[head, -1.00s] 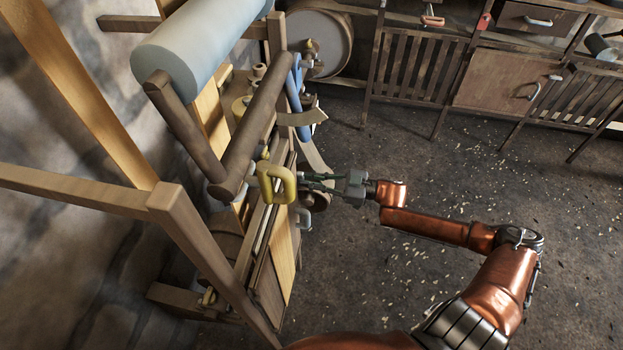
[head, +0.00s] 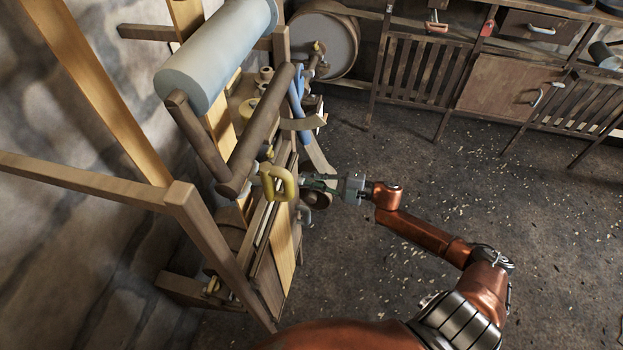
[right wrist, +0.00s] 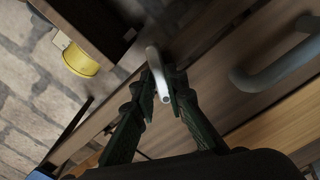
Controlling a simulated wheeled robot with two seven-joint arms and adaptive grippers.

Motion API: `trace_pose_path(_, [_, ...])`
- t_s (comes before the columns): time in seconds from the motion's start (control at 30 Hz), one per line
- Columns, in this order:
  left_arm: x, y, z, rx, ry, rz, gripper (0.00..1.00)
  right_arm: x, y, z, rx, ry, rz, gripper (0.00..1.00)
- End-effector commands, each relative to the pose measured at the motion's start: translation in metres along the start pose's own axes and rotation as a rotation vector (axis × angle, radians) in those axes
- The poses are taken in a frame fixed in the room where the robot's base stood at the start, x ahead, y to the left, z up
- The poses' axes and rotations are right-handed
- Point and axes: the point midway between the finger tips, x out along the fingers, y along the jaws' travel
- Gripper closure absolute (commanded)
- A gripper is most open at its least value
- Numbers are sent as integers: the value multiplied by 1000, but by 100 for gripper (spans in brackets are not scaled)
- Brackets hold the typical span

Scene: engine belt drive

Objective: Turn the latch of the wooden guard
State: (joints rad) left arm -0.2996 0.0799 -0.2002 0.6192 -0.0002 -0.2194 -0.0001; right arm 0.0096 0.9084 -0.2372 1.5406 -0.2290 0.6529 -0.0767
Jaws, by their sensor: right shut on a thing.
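The latch (right wrist: 158,78) shows in the right wrist view as a pale, round-ended bar near the edge of the wooden guard (right wrist: 225,75). My right gripper (right wrist: 166,82) is shut on it, with one dark green finger on each side. In the head view my right gripper (head: 310,183) reaches in from the right to the side of the wooden frame; the latch is too small and covered to make out there. The guard carries a grey handle (right wrist: 285,65), which also shows in the head view (head: 304,213) just below the gripper. My left gripper is not in view.

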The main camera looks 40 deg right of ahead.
Motion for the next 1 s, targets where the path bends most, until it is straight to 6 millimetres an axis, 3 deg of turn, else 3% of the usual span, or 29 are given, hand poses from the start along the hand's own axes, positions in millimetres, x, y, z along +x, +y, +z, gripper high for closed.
trace_pose_path(0.5, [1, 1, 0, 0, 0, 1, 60, 0, -1, 1, -382, -2, 2, 100])
trace_pose_path(1.0, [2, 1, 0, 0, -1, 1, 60, 0, -1, 1, -482, -1, 1, 100])
